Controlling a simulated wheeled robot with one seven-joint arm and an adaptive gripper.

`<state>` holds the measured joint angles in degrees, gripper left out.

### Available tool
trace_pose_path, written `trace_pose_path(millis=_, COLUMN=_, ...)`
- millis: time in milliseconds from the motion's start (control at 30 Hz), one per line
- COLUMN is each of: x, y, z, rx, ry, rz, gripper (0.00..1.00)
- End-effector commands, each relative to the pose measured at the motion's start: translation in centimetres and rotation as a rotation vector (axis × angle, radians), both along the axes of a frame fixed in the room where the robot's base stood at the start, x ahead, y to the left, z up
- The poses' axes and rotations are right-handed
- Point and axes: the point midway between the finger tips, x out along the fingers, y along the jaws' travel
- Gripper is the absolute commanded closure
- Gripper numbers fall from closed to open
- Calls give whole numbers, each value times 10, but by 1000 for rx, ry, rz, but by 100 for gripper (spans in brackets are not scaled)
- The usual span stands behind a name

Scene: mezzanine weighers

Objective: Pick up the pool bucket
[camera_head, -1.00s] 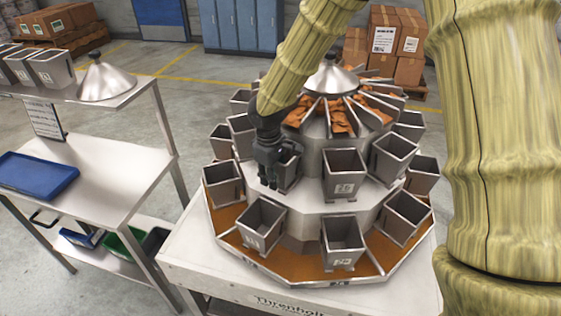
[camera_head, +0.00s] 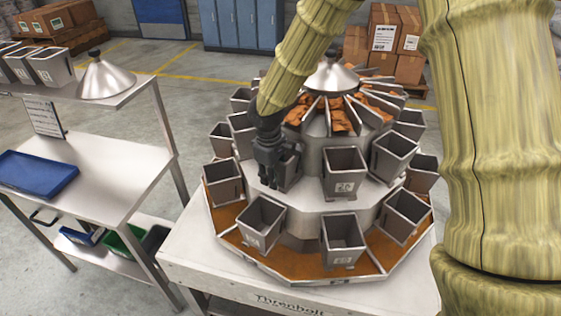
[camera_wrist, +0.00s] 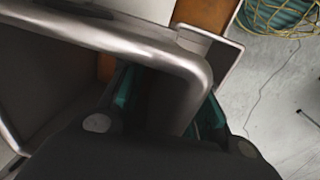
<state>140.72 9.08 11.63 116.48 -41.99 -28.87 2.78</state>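The pool bucket (camera_head: 291,168) is a grey metal bucket on the upper ring of the weigher, partly hidden by my gripper. My gripper (camera_head: 268,182) points down at its left side. In the wrist view, a thick rounded metal rim (camera_wrist: 140,45) crosses close in front of my gripper (camera_wrist: 167,102). Its teal finger pads show apart, with part of the metal rim and a dark hollow between them. I cannot make out firm contact of both pads with the bucket. The fingertips are partly hidden by the rim.
Other metal buckets crowd close, such as the numbered one (camera_head: 344,172) to the right and a lower one (camera_head: 262,222) in front. The weigher's lower tray (camera_head: 300,266) surrounds them. A steel bench (camera_head: 110,175) with a blue tray (camera_head: 35,174) stands at left.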

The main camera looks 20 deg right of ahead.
Motion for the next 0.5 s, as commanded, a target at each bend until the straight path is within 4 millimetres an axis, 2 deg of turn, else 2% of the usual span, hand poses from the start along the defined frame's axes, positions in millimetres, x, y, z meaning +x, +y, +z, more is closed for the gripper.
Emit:
trace_pose_path(millis=67, x=0, y=0, z=0, rx=0, ry=0, rz=0, gripper=69)
trace_pose_path(millis=233, x=0, y=0, z=0, rx=0, ry=0, rz=0, gripper=100)
trace_pose_path(millis=500, x=0, y=0, z=0, rx=0, ry=0, rz=0, gripper=100)
